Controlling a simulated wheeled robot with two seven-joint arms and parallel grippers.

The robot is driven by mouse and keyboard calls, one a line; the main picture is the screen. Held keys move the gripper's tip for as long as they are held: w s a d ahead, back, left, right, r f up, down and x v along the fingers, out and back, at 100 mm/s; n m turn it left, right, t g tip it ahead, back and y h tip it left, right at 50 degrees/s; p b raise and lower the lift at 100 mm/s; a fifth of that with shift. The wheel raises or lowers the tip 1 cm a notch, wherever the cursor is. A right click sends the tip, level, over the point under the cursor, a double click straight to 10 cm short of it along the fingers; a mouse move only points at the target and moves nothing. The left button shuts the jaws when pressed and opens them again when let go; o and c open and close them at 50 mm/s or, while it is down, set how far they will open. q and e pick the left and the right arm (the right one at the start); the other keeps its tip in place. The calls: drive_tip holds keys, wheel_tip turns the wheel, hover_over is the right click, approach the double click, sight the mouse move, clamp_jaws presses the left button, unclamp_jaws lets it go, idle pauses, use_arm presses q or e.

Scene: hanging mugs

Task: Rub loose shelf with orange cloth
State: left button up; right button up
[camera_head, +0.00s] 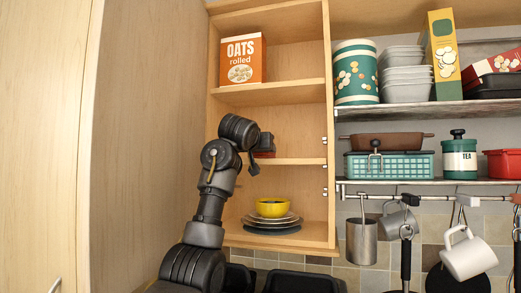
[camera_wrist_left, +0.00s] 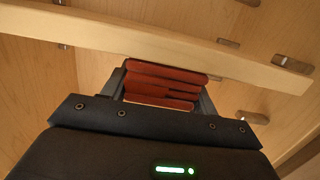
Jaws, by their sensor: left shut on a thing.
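My left gripper (camera_head: 266,147) reaches into the open wooden cabinet from the left and is shut on the orange cloth (camera_head: 265,154). In the left wrist view the cloth (camera_wrist_left: 165,84) looks red-orange and lies in folds between the fingers of the left gripper (camera_wrist_left: 163,88). The loose shelf (camera_head: 300,161) is a pale wooden board in the cabinet, just under the gripper. Its edge (camera_wrist_left: 150,42) runs across the left wrist view just beyond the cloth. I cannot tell whether the cloth touches the shelf. My right gripper is not in view.
An oats box (camera_head: 243,60) stands on the shelf above. A yellow bowl (camera_head: 271,207) sits on stacked plates (camera_head: 272,222) below. The cabinet's right wall (camera_head: 329,120) bounds the space. Mugs (camera_head: 468,253) hang from a rail at the right.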

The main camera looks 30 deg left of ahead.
use_arm(q)
drive_tip(key=shift+f, duration=0.1)
drive_tip(key=shift+d, duration=0.15)
drive_tip(key=shift+w+d+p, duration=0.2)
drive_tip(key=shift+w+d, duration=0.05)
drive_tip(key=shift+d, duration=0.6)
drive_tip(key=shift+w+d+p, duration=0.2)
drive_tip(key=shift+w+d, duration=0.05)
drive_tip(key=shift+d, duration=0.55)
drive_tip(key=shift+d, duration=0.1)
drive_tip(key=shift+w+d, duration=0.1)
drive_tip(key=shift+d, duration=0.15)
drive_tip(key=shift+w+d+f+p, duration=0.1)
drive_tip(key=shift+w+d+p, duration=0.05)
drive_tip(key=shift+d, duration=0.6)
drive_tip(key=shift+w+d+p, duration=0.15)
drive_tip(key=shift+d, duration=0.6)
drive_tip(key=shift+d, duration=0.15)
